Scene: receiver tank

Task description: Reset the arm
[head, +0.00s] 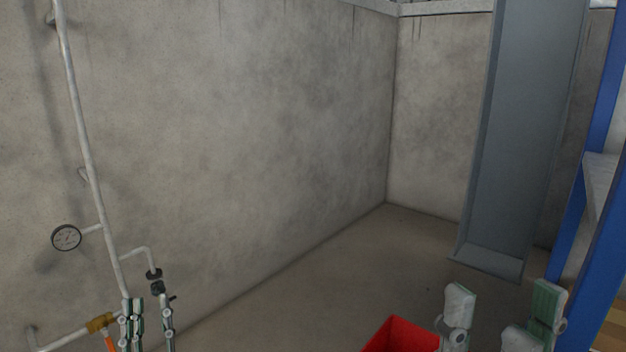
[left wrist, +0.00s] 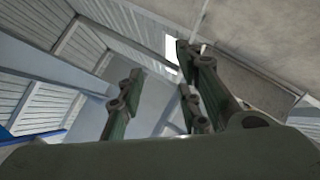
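My left gripper (head: 149,305) is at the bottom left of the head view, its fingers upright and apart with nothing visible between them. In the left wrist view its fingers (left wrist: 160,85) are also spread and empty, with ceiling and wall surfaces behind them. My right gripper (head: 505,295) is at the bottom right of the head view. Its pale and green fingers point up, wide apart, with nothing seen between them. The lower parts of both grippers are cut off by the frame edge.
A pipe (head: 84,150) with a round gauge (head: 66,238) runs along the left wall. A brass valve (head: 100,323) with an orange handle (head: 110,343) is close beside my left gripper. A red bin (head: 402,338), a grey steel column (head: 525,130) and a blue frame (head: 602,225) stand right.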

